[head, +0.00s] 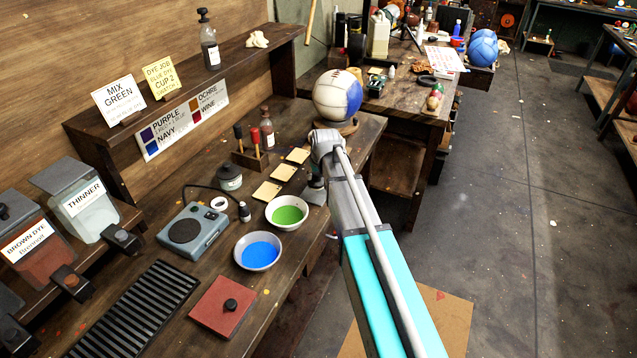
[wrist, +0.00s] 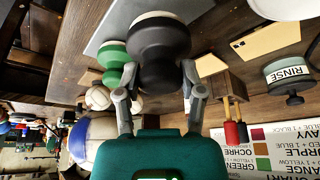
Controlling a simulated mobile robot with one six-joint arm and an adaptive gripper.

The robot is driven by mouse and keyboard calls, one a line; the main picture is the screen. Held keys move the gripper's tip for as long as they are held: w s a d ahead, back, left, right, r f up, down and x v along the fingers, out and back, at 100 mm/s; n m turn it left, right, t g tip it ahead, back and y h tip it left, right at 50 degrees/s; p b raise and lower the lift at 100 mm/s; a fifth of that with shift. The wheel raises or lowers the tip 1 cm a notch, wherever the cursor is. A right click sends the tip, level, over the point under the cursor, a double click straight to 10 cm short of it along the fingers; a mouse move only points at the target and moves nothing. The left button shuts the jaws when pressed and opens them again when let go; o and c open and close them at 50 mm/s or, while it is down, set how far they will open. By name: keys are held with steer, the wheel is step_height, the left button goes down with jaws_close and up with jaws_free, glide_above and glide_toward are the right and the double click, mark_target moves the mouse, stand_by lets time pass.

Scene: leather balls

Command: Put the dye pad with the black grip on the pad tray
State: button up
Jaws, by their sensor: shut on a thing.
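The dye pad with the black grip (wrist: 160,48) is in my gripper (wrist: 160,75) in the wrist view, its fingers closed on both sides of the grip. The pad's pale face points away from my palm. The grey pad tray (wrist: 103,32) lies behind the held pad; I cannot tell whether they touch. A pad with a green grip (wrist: 113,58) stands beside it. In the head view my gripper (head: 316,182) is low over the bench's right edge, and only a corner of the tray (head: 318,197) shows behind my arm.
A green dye bowl (head: 287,213) and a blue dye bowl (head: 258,251) stand left of my gripper. Pale swatch cards (head: 267,191) lie near them. A blue-and-white ball (head: 338,95) rests on a stand behind. A rinse jar (head: 229,178) and a tool block (head: 250,159) stand further left.

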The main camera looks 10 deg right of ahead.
mark_target(316, 181)
steer(key=shift+w+a+f+b, duration=0.1)
steer(key=shift+w+f+b, duration=0.2)
steer(key=shift+f, duration=0.25)
steer(key=shift+s+f+b, duration=0.1)
steer(key=shift+f+b, duration=1.1)
steer(key=shift+b, duration=0.05)
steer(key=o, duration=1)
steer(key=shift+f, duration=0.1)
steer(key=p+v, duration=1.1)
steer(key=v, duration=0.1)
